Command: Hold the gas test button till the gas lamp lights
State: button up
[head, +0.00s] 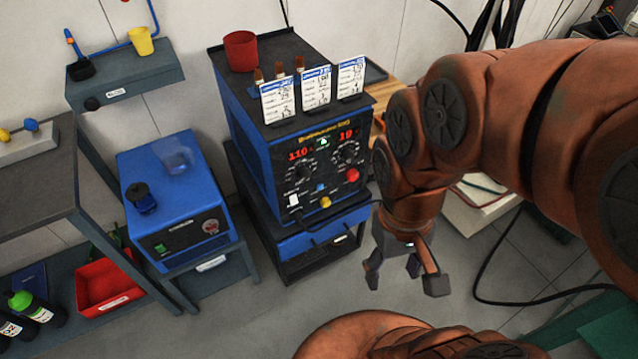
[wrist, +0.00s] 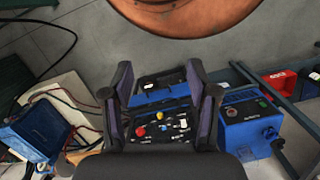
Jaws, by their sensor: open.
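The welding machine (head: 262,152) is a blue and black box with a control panel (head: 318,170). The panel has red displays, two black dials, a red button (head: 352,174), a yellow button (head: 326,203), a small blue control (head: 321,187) and a white switch (head: 293,200). Labels are too small to read, so I cannot tell which is the gas test button. A small pale green spot (head: 322,143) shows between the displays; whether it is a lit lamp is unclear. My gripper (head: 405,277) is open and empty, right of the panel, touching nothing. The panel shows between its fingers in the wrist view (wrist: 160,72).
Tag cards (head: 315,90), brushes and a red cup (head: 240,50) stand on the machine. A blue unit (head: 175,205) stands to its left, beside a grey bench (head: 40,185). A black cable (head: 530,300) lies on the floor at right. Floor before the machine is clear.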

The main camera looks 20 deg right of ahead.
grip_shut()
dwell(1.4)
